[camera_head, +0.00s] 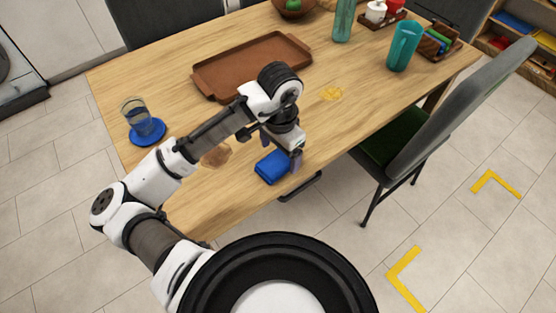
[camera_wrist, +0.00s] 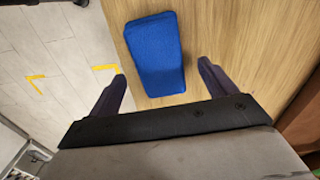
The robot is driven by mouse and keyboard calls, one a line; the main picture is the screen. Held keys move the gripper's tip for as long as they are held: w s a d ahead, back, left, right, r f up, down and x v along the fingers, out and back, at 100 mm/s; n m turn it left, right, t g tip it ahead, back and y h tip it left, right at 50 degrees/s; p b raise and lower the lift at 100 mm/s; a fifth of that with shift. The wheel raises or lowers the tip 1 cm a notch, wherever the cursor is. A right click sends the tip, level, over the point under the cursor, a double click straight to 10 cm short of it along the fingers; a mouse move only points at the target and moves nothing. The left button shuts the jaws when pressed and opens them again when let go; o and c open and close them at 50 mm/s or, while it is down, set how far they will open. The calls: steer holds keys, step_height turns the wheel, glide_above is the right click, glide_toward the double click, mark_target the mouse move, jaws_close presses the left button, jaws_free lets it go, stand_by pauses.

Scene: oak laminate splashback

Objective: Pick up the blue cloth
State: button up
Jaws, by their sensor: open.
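The blue cloth (camera_head: 272,167) is a folded, block-like bundle on the wooden table (camera_head: 180,130), near its front edge. In the wrist view the cloth (camera_wrist: 155,54) lies on the wood just ahead of the fingers, toward the table's edge. My gripper (camera_head: 292,160) is over the right side of the cloth in the head view and partly hides it. In the wrist view my gripper (camera_wrist: 165,85) is open, with one finger on each side of the cloth's near end. Nothing is held. I cannot tell the height of the fingers above the table.
A brown tray (camera_head: 215,85), a glass (camera_head: 136,112) on a blue coaster (camera_head: 150,133) and a teal pitcher (camera_head: 403,46) stand on the table. A grey chair (camera_head: 440,105) stands at the right.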

mark_target(279, 158)
steer(key=shift+f, duration=1.25)
steer(key=c, duration=1.1)
steer(key=shift+r, duration=0.1)
step_height(279, 158, up, 20)
steer(key=shift+f, duration=0.1)
steer(key=o, duration=0.4)
steer(key=shift+c, duration=1.4)
steer(key=shift+a, duration=0.1)
